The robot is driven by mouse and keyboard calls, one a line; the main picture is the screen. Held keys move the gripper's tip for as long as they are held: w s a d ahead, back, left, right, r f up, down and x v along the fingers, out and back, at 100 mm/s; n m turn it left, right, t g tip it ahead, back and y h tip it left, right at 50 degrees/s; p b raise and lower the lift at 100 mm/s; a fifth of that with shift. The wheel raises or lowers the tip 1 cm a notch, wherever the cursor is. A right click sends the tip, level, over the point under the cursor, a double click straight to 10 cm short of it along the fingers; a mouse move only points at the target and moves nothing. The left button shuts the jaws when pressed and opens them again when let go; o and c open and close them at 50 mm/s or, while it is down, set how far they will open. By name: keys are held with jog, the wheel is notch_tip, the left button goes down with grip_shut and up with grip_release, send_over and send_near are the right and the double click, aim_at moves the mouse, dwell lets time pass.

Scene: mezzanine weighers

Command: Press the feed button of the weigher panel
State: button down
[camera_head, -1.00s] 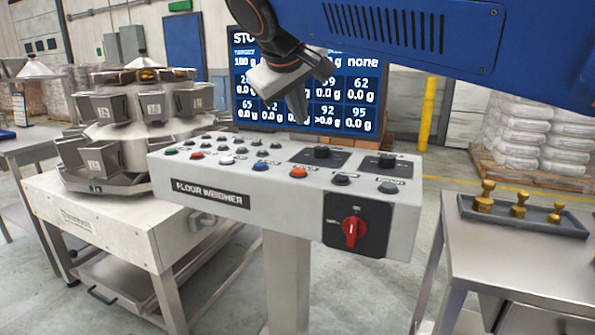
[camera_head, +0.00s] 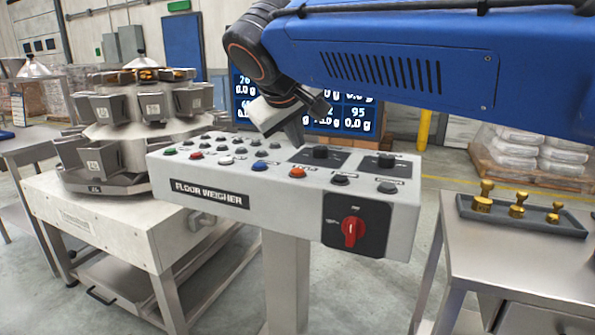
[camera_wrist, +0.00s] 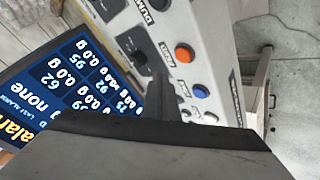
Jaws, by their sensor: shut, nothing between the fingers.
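My gripper (camera_head: 299,143) is shut and empty, pointing down over the panel's back part, behind the orange button. In the wrist view, my gripper (camera_wrist: 160,80) is close to the orange (camera_wrist: 184,53) and blue (camera_wrist: 201,91) buttons, apparently above the surface.
A red rotary switch (camera_head: 353,231) is on the panel front, and dark knobs (camera_head: 320,152) stand on top. A display screen (camera_head: 360,117) rises behind. A multihead weigher (camera_head: 125,140) stands left; a table (camera_head: 480,235) with a tray of brass weights stands right.

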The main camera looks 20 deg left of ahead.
aim_at(296, 172)
jog(key=shift+f, duration=1.7)
jog(key=shift+f, duration=0.15)
dwell(0.7)
jog(key=shift+f, duration=0.3)
jog(key=shift+f, duration=0.4)
dwell(1.0)
jog(key=shift+r, duration=0.85)
jog(key=shift+r, duration=0.1)
jog(key=shift+r, duration=2.4)
